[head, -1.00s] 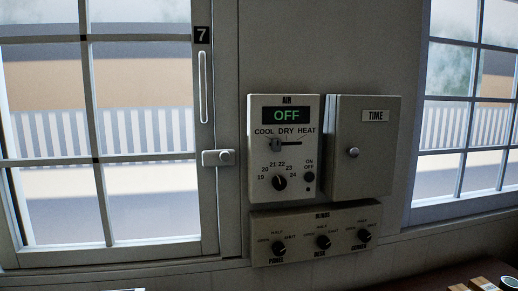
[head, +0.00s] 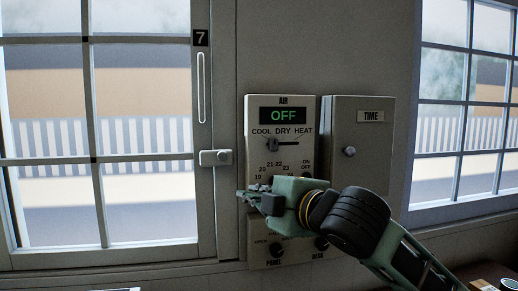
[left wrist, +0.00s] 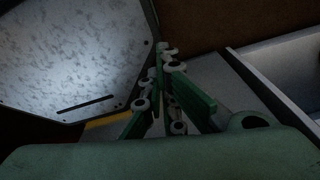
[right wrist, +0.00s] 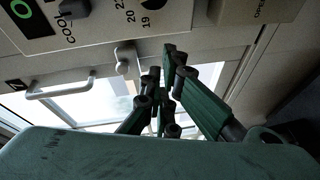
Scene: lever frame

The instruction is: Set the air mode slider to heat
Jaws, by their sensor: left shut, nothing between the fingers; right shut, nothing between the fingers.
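The air panel (head: 252,170) is a pale box on the wall with a display reading OFF. Its mode slider (head: 270,146) has its knob at the left end of a short slot, under COOL; DRY and HEAT are marked to the right. In the right wrist view the knob (right wrist: 75,8) shows at the top edge. My right gripper (head: 248,197) is shut and empty, in front of the panel's lower part and below the slider, hiding the temperature dial. My left gripper (left wrist: 163,65) is shut and empty, seen only in the left wrist view.
The TIME box (head: 358,148) adjoins the panel on the right. A window with a latch (head: 216,157) is at left, another window at right. A dark surface (head: 432,283) lies at lower right.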

